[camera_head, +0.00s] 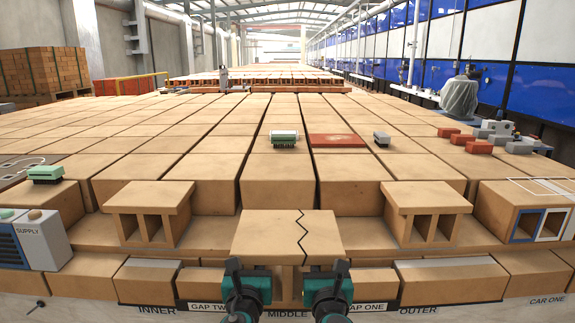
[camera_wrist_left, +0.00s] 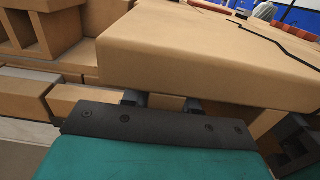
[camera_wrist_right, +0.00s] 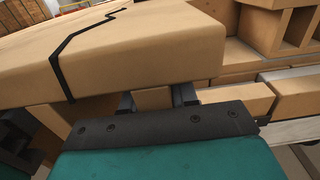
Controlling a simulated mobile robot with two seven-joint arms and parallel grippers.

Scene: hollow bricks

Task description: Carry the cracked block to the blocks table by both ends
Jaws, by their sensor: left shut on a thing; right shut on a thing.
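The cracked block (camera_head: 270,235) is a tan hollow block with a dark zigzag crack down its top and front. It is at the front middle in the head view. It also shows in the left wrist view (camera_wrist_left: 200,45) and the right wrist view (camera_wrist_right: 150,50). My left gripper (camera_head: 243,268) is shut on the block's left part, at its near side. My right gripper (camera_head: 320,270) is shut on its right part. The finger ends are partly hidden under the block's top slab. I cannot tell whether the block rests on the row beneath it.
Hollow blocks stand to the left (camera_head: 150,205) and right (camera_head: 428,205) on the brick ledge. A grey SUPPLY box (camera_head: 38,240) is at far left. Labels GAP TWO, MIDDLE and GAP ONE run along the front edge. Rows of tan blocks fill the area behind, with brushes and a red plate (camera_head: 338,140).

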